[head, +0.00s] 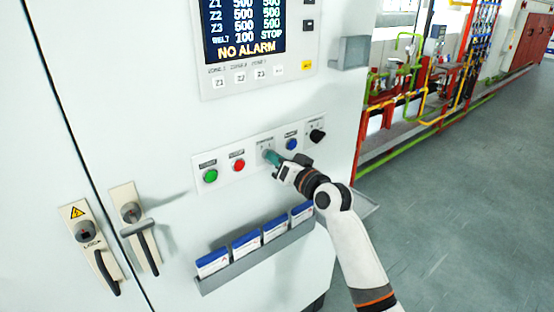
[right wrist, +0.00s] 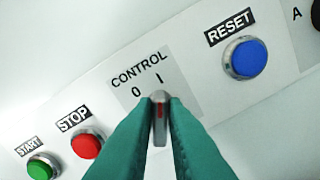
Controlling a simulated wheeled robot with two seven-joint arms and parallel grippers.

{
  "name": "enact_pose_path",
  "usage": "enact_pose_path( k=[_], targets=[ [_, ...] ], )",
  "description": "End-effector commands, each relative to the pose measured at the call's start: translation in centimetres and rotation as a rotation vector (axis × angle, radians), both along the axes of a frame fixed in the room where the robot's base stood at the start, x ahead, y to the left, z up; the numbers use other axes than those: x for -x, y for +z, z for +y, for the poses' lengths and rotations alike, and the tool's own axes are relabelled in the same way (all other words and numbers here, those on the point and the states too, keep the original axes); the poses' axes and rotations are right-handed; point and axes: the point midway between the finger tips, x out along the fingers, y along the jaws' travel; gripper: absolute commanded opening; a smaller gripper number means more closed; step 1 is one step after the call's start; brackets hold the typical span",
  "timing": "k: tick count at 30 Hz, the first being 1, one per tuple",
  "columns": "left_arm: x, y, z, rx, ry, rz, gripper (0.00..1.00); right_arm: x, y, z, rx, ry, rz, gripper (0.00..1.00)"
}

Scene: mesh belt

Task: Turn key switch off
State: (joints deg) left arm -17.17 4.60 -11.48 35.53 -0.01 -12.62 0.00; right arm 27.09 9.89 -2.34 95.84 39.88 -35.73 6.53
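The key switch (right wrist: 160,112) is a metal knob with a red mark, below the CONTROL label with its 0 and I marks. In the right wrist view the knob points up toward the I. My right gripper (right wrist: 160,105) has its two teal fingers on either side of the knob, close against it, and appears shut on it. In the head view the right gripper (head: 270,157) reaches the button panel from the lower right and hides most of the switch. My left gripper is in neither view.
A green START button (head: 211,176) and a red STOP button (head: 238,165) are left of the switch. A blue RESET button (head: 291,144) and a black knob (head: 317,136) are right of it. A tray (head: 262,258) of blue-and-white boxes juts out below. Door handles (head: 139,238) stand at left.

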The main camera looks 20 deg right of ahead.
Motion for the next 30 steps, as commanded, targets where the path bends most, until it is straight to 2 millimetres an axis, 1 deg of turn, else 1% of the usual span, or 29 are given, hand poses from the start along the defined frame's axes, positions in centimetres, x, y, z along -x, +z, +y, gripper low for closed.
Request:
enact_pose_path(
  k=[1,2,9,14,20,30],
  targets=[
    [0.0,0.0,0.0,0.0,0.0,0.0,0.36,0.0,0.0,0.0,0.0,0.0,0.0,0.03],
    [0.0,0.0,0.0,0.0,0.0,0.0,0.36,0.0,0.0,0.0,0.0,0.0,0.0,0.0],
    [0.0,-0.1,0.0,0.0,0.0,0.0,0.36,0.0,0.0,0.0,0.008,-0.001,-0.002,0.0],
    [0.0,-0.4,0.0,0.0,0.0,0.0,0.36,0.0,-0.1,-0.1,0.047,0.0,-0.015,0.0],
    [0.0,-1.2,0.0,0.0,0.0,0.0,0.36,0.0,-0.2,0.0,0.158,0.001,-0.055,0.0],
    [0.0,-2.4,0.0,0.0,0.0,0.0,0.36,0.0,-0.1,0.1,0.448,0.0,-0.161,0.0]
  ],
)
